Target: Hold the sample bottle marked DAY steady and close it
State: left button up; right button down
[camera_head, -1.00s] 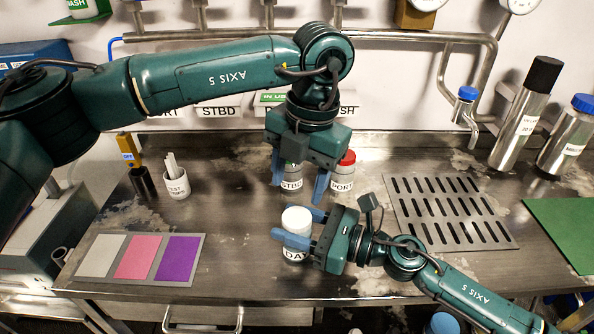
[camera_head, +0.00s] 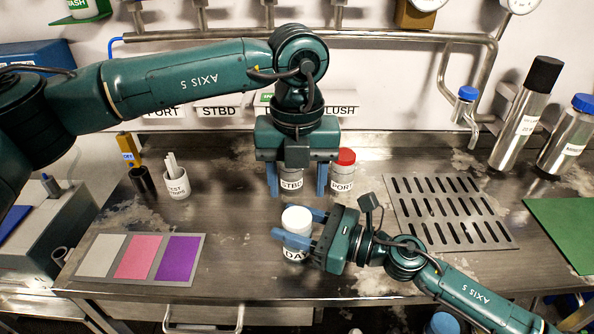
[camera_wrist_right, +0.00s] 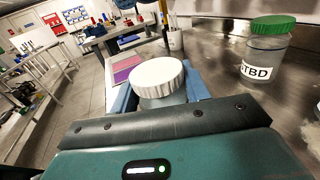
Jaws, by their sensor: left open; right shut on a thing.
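The DAY sample bottle (camera_head: 295,254) stands upright on the steel worktop. Its white lid (camera_head: 296,219) sits on top; how tight it is I cannot tell. My right gripper (camera_head: 297,228) is shut around the bottle from the right, just below the lid. In the right wrist view the ribbed white lid (camera_wrist_right: 158,78) is between the blue fingers. My left gripper (camera_head: 297,180) is open, pointing down behind the DAY bottle, with its fingers either side of the STBD bottle (camera_head: 291,184) in the picture. Whether it touches that bottle I cannot tell.
The red-lidded PORT bottle (camera_head: 342,174) stands right of the STBD bottle. A slotted drain plate (camera_head: 455,245) lies to the right, a colour card tray (camera_head: 194,280) to the left. A white cup of strips (camera_head: 176,186) stands at back left.

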aim_at(297, 216)
pick_arm(q)
jog(key=shift+f, duration=3.2)
jog(key=shift+c, duration=0.4)
jog(key=c, duration=0.7)
jog(key=m, duration=0.4)
jog(key=shift+c, duration=0.2)
jog(key=m, duration=0.5)
jog(key=shift+m, duration=0.4)
jog(key=o, duration=1.1)
jog(key=shift+r, duration=2.3)
